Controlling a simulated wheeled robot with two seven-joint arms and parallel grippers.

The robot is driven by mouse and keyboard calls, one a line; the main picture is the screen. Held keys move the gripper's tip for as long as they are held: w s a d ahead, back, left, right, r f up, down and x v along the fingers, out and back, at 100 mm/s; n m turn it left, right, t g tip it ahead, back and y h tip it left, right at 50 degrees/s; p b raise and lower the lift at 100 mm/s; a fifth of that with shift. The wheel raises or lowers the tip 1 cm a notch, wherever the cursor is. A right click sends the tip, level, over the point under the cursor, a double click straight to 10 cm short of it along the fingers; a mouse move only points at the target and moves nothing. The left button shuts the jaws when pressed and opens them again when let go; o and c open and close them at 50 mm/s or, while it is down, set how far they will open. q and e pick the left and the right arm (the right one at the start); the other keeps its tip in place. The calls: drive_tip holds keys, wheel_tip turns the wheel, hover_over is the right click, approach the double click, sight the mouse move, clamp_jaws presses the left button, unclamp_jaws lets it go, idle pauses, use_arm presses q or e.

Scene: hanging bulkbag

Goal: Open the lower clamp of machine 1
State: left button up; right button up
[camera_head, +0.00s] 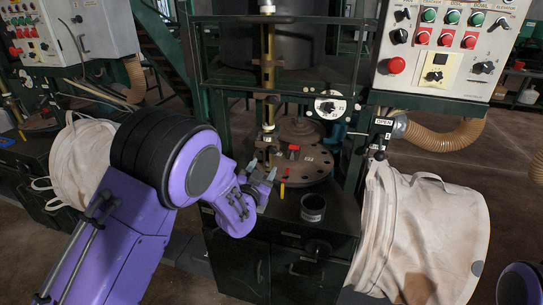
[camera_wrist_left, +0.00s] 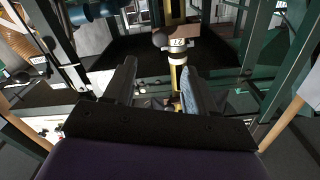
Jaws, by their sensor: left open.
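Machine 1 seems to be the green-framed machine (camera_head: 357,60) in the middle of the head view; I see no number on it. My left gripper (camera_head: 263,176) is open and empty, in front of the machine above the dark cabinet's left side. In the left wrist view, its two dark fingers (camera_wrist_left: 160,88) stand apart. Beyond them is a brass rod with a silver collar (camera_wrist_left: 178,45) and a black ball knob (camera_wrist_left: 160,39), not touched. The vertical brass rod (camera_head: 268,75) also shows in the head view. I cannot tell which part is the lower clamp. My right gripper is not in view.
A round drilled plate (camera_head: 308,168) with small red and yellow parts lies on the cabinet, beside a dark cup (camera_head: 313,207). An "OPEN" label (camera_head: 383,122) with a black-knobbed lever (camera_head: 378,153) is at right. White bags (camera_head: 425,230) (camera_head: 85,160) hang on both sides.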

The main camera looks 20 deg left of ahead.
sight(273, 151)
use_arm(q)
drive_tip(key=w, duration=0.3)
drive_tip(key=w+p, duration=0.1)
drive_tip(key=w, duration=0.2)
drive_tip(key=w+p, duration=0.1)
drive_tip(key=w, duration=0.2)
drive_tip(key=shift+w+a+f, duration=0.1)
drive_tip(key=shift+w+a, duration=0.2)
drive_tip(key=shift+a, duration=0.05)
clamp_jaws()
